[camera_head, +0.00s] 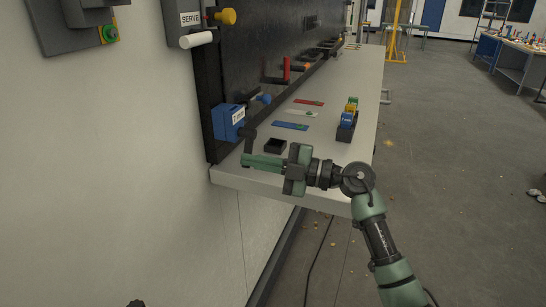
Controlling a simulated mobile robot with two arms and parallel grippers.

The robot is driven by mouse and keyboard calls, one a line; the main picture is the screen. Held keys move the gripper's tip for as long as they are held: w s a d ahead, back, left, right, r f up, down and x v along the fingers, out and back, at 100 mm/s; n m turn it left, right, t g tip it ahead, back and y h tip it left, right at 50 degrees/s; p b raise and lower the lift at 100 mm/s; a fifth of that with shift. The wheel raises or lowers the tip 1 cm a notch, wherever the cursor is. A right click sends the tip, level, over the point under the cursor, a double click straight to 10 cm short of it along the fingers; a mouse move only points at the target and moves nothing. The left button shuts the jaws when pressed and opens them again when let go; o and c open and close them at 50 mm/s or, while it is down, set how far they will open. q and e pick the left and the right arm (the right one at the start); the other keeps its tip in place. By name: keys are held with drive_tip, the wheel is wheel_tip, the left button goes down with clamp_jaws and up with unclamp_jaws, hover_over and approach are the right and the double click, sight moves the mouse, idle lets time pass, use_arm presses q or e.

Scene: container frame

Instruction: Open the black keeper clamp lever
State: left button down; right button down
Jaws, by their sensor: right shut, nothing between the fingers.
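A black lever-like part (250,140) stands at the near end of the bench, just right of a blue box (228,122) with a white label on the dark back panel. I take it for the keeper clamp lever; it looks upright. My right gripper (246,161) is shut and empty, its green fingers pointing left just below the black part in the picture. They partly overlap its lower end, and I cannot tell whether they touch it. My left gripper is not in view.
A small black tray (275,146) lies just behind the right gripper. Coloured strips (291,126) and a black holder with coloured blocks (347,125) lie farther along the light bench (355,80). The panel and white wall close off the left; the floor at right is open.

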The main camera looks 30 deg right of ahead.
sight(245, 150)
drive_tip(key=w, duration=0.1)
drive_tip(key=w+f+p, duration=0.1)
drive_tip(key=w+d, duration=0.1)
drive_tip(key=shift+w+d+f, duration=0.1)
drive_tip(key=shift+w+f, duration=0.15)
drive_tip(key=shift+w, duration=0.1)
